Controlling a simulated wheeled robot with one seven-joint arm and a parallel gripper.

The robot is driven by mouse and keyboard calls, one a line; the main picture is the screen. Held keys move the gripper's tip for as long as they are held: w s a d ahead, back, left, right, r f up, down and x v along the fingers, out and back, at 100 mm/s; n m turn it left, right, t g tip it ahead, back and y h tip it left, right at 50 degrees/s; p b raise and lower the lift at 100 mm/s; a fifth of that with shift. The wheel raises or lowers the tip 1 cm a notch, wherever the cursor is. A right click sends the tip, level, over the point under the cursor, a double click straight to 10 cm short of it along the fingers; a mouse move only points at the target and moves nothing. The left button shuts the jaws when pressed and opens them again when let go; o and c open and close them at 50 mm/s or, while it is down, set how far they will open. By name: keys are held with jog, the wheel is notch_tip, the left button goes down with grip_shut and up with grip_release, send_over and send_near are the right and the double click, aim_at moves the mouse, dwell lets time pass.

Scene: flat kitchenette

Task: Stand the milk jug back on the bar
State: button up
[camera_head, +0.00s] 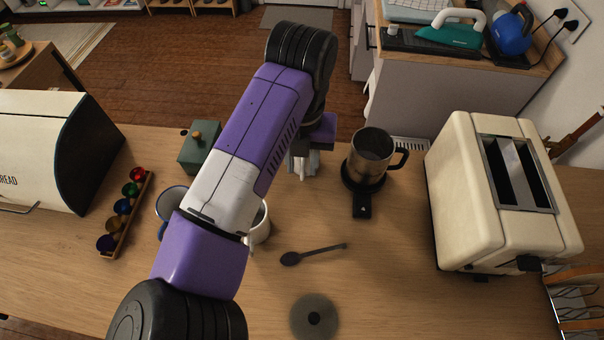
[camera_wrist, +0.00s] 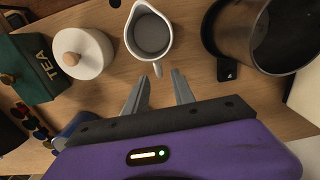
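The milk jug (camera_wrist: 149,35) is a small white jug with a pouring lip and a handle. In the wrist view its mouth faces the camera, and it appears to stand upright on the wooden bar (camera_head: 390,270). Its handle points toward my gripper (camera_wrist: 159,77). My gripper is open, with its two fingers apart on either side of the handle's end and nothing clearly held. In the head view my gripper (camera_head: 303,168) is low over the far part of the bar, left of the steel mug. There my arm largely hides the jug.
A steel mug (camera_head: 369,158) on a black base stands close right of my gripper; a toaster (camera_head: 470,190) is farther right. A green tea tin (camera_head: 198,150) and a lidded white jar (camera_wrist: 85,50) stand left. A dark spoon (camera_head: 310,254) lies nearer me.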

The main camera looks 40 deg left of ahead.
notch_tip(320, 180, up, 6)
jog(key=shift+f+b, duration=0.1)
jog(key=shift+b, duration=0.2)
dwell(0.4)
